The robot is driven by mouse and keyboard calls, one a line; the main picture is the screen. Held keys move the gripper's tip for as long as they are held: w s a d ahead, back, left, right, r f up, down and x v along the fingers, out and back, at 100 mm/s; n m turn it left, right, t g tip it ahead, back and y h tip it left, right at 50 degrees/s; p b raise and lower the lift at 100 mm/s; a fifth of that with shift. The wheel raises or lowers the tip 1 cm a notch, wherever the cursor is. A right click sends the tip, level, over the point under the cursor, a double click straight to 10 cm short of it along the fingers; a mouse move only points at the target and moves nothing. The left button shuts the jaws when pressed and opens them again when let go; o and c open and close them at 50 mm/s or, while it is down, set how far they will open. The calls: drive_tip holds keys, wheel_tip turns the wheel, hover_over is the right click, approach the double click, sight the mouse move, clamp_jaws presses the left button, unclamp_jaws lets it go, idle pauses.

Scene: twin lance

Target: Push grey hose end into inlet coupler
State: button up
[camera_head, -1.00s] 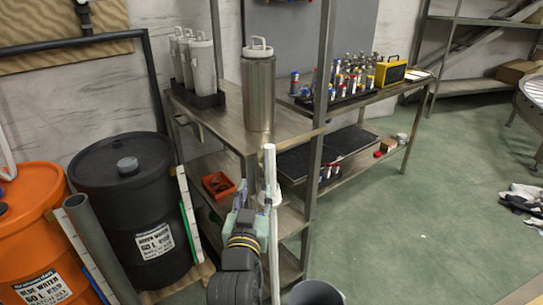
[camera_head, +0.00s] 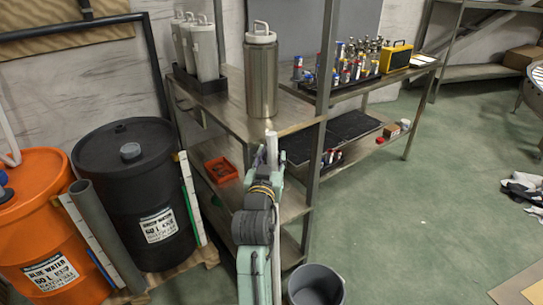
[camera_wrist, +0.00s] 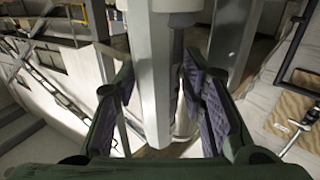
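My gripper (camera_head: 268,160) is beside the upper part of a thin white pole (camera_head: 271,145), in front of the shelf. In the wrist view my gripper's (camera_wrist: 158,85) two dark fingers stand apart on either side of a pale post (camera_wrist: 152,75) and a thinner grey rod (camera_wrist: 177,75). I cannot tell whether the pads touch them. A thick grey tube (camera_head: 105,235) leans between the orange and black drums. I cannot tell whether it is the grey hose. I cannot pick out an inlet coupler.
A steel shelf (camera_head: 226,108) carries a metal canister (camera_head: 262,75). A red tray (camera_head: 221,170) sits lower down. The black drum (camera_head: 160,200) and orange drum (camera_head: 35,225) stand left. A grey bucket (camera_head: 316,285) stands on the floor, which is mostly open to the right.

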drive_tip(key=shift+w+f, duration=0.1)
drive_tip(key=shift+w, duration=0.1)
drive_tip(key=shift+c, duration=0.4)
clamp_jaws()
